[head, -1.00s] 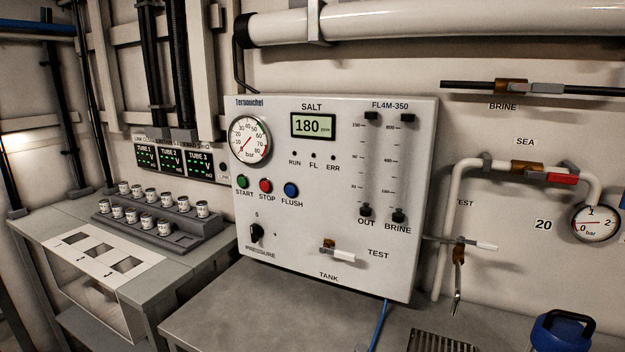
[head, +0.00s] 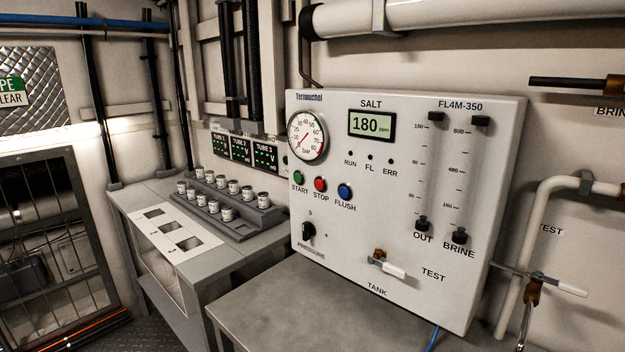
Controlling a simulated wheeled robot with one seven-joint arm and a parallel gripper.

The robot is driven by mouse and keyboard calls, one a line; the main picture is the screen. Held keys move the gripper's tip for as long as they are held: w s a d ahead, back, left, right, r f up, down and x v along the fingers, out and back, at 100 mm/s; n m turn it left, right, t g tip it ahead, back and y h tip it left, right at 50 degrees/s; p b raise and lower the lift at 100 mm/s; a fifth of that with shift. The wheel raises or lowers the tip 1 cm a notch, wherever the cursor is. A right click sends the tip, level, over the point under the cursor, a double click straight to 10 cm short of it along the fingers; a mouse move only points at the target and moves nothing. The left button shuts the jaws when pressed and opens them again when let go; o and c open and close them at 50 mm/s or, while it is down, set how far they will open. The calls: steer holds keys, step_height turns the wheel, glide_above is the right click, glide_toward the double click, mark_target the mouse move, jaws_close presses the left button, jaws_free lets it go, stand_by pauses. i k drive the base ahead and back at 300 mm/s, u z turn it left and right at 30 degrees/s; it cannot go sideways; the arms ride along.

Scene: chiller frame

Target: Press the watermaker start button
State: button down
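The watermaker panel (head: 440,230) is a white box in the middle of the head view. Its green START button (head: 298,177) sits at the left, below the round pressure gauge (head: 307,136). The red STOP button (head: 320,184) and the blue FLUSH button (head: 344,191) are in a row to its right. The SALT display (head: 372,124) reads 180 ppm. The RUN, FL and ERR lamps look dark. My gripper is not in view, and nothing covers the buttons.
A grey bench (head: 270,310) stands below the panel. To the left, a grey table holds a stepped rack (head: 240,222) of small white cups. A barred gate (head: 60,215) is at far left. Pipes and a valve (head: 535,285) stick out at right.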

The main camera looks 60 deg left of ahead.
mark_target(298, 177)
steer(key=u, duration=0.1)
steer(key=k, duration=1)
steer(key=u, duration=1.75)
steer(key=i, duration=1)
steer(key=z, duration=0.05)
